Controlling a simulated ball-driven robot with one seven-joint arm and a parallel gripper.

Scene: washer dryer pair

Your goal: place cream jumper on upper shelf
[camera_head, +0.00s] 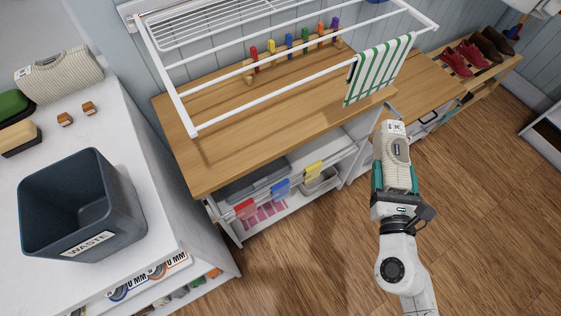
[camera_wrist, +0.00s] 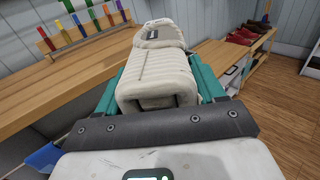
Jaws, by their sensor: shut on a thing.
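My gripper (camera_head: 393,183) is shut on a cream ribbed bundle with a dark label, which looks like the cream jumper (camera_head: 396,150). The teal fingers lie along both its sides; it also shows in the wrist view (camera_wrist: 160,72), reaching out beyond the fingers. My gripper is just right of the wooden counter, over the floor side. Under the counter (camera_head: 215,160) is a white shelf unit (camera_head: 250,222) with bins and coloured tags. I cannot tell which surface is the upper shelf.
A white drying rack (camera_head: 225,112) with a green-striped towel (camera_head: 378,70) hangs over the counter. Coloured pegs (camera_head: 290,45) stand at the back. A shoe bench (camera_head: 480,70) is at right. A waste bin (camera_head: 80,205) and another cream ribbed item (camera_head: 60,76) stand at left.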

